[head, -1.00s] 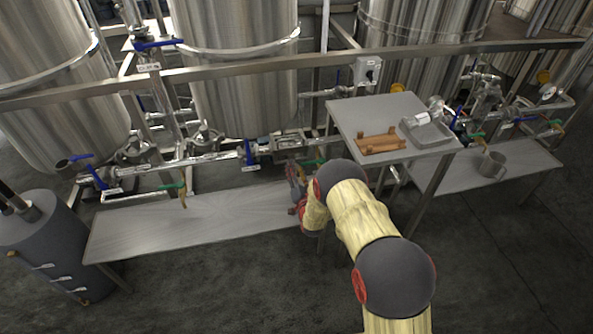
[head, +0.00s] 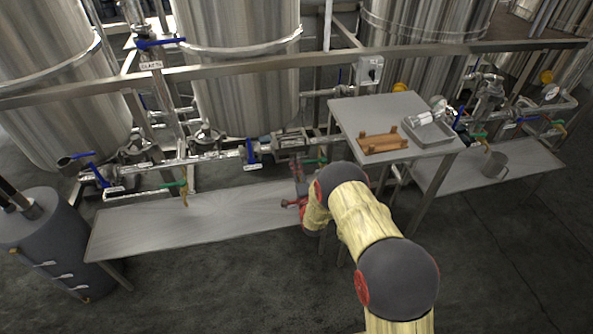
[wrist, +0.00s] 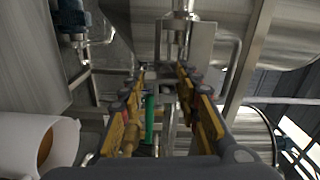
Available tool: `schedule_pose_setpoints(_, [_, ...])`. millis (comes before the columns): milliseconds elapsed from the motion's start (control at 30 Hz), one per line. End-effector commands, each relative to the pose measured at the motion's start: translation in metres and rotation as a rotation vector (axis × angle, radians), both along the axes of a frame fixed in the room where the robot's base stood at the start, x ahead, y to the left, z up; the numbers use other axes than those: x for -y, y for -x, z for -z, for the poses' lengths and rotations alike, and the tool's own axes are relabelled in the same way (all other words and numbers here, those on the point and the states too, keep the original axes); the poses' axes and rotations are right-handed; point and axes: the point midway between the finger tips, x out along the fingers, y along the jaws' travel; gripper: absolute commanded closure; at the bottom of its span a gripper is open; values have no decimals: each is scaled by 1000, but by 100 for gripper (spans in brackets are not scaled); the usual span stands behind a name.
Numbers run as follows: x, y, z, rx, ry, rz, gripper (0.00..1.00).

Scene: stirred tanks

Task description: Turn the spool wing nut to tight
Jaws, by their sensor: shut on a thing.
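My gripper (wrist: 162,78) reaches up and forward in the wrist view, with a yellow and dark finger on each side. Its fingertips close around a small metal part at the pipework, which I take to be the spool wing nut; the fingers mostly hide it, and its angle cannot be read. In the head view my arm ends at the pipe run behind the low bench, by the metal spool section (head: 291,141), and my arm covers much of the gripper. A green handle (wrist: 150,118) shows between the fingers, farther back.
A raised steel table (head: 350,104) with a wooden rack (head: 383,143) and a grey tray (head: 432,131) stands right of my arm. The low bench (head: 205,222) is bare. A white cylinder (wrist: 35,143) is close at lower left.

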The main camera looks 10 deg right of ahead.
Motion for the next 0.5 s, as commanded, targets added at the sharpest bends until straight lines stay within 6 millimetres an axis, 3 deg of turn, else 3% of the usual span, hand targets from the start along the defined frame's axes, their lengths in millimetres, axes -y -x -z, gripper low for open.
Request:
schedule_pose_setpoints(33, [-6,-9,-18,34,-15,-13,93])
schedule_pose_setpoints(500, [-5,-9,-18,33,-79,-11,94])
